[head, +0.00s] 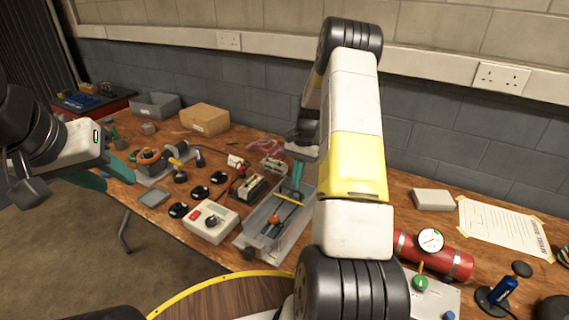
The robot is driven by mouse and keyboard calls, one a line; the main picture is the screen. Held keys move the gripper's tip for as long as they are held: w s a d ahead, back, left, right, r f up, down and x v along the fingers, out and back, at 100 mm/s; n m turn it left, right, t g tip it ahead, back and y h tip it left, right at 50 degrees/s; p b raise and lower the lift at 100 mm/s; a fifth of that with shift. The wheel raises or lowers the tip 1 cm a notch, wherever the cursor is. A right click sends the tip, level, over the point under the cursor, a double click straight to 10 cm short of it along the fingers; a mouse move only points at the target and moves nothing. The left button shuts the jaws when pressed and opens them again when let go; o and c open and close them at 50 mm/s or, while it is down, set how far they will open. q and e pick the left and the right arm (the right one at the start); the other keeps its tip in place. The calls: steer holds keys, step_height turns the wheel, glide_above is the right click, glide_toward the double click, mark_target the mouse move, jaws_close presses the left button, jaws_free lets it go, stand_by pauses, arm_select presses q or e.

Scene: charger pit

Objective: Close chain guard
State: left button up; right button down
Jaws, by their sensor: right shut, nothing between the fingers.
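A long grey open-topped housing (252,240) stands near the table's front edge, with an orange-and-dark part (284,211) inside it. It looks like the chain guard unit, but I cannot make out a separate guard cover. My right gripper (292,192), with teal fingers, points down over the far end of this housing. It is shut with nothing between its fingers; whether it touches the housing I cannot tell. My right arm hides what lies to the right of the housing. My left gripper (106,176) is open and empty off the table's left front edge, away from the housing.
A white control box (211,222) with a red button stands left of the housing, with several black knobs beyond. A motor-like unit (152,160), cardboard box (205,119) and grey bin (156,105) lie farther left. A red cylinder with gauge (460,264) lies at the right.

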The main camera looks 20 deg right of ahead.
stand_by(0.3)
steer(key=s+a, duration=1.1)
steer(key=a, duration=0.2)
steer(key=shift+s, duration=0.4)
steer(key=shift+s+a, duration=0.1)
steer(key=shift+a, duration=0.05)
steer(key=s+r+n+t, duration=0.2)
steer(key=r, duration=0.9)
steer(key=s+r+n+t, duration=0.2)
steer(key=r+n, duration=0.1)
steer(key=r, duration=0.9)
steer(key=s+r+n+t, duration=0.4)
steer(key=s+r, duration=0.3)
steer(key=s, duration=0.3)
steer(key=shift+a+r+n, duration=0.15)
steer(key=shift+a+n, duration=0.3)
steer(key=shift+n, duration=0.15)
